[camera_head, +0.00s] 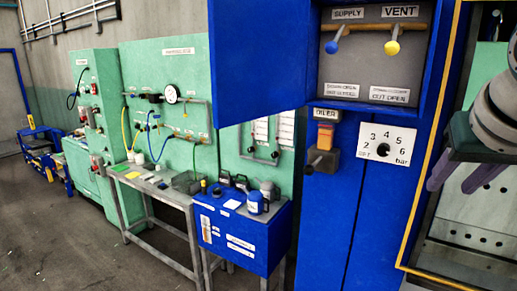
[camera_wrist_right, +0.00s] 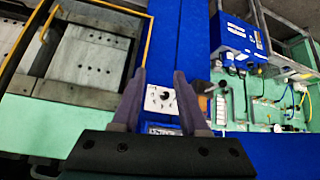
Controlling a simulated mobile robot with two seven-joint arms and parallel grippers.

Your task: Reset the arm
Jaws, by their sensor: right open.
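My right gripper (camera_head: 456,183) hangs at the right side of the head view, in front of the press opening. Its two purple-grey fingers point down and to the left and stand apart with nothing between them. In the right wrist view, the right gripper (camera_wrist_right: 160,74) shows its open fingers, with the white pressure dial plate (camera_wrist_right: 161,99) visible beyond the gap. The plate is on the blue cabinet; the fingers appear apart from it. My left gripper is not in view.
The blue cabinet's open door (camera_head: 258,60) juts out left of the supply and vent levers (camera_head: 365,40). A yellow-edged press frame (camera_head: 425,150) is at right. A grey bench (camera_head: 150,184) and blue box (camera_head: 245,235) stand left. Floor at lower left is clear.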

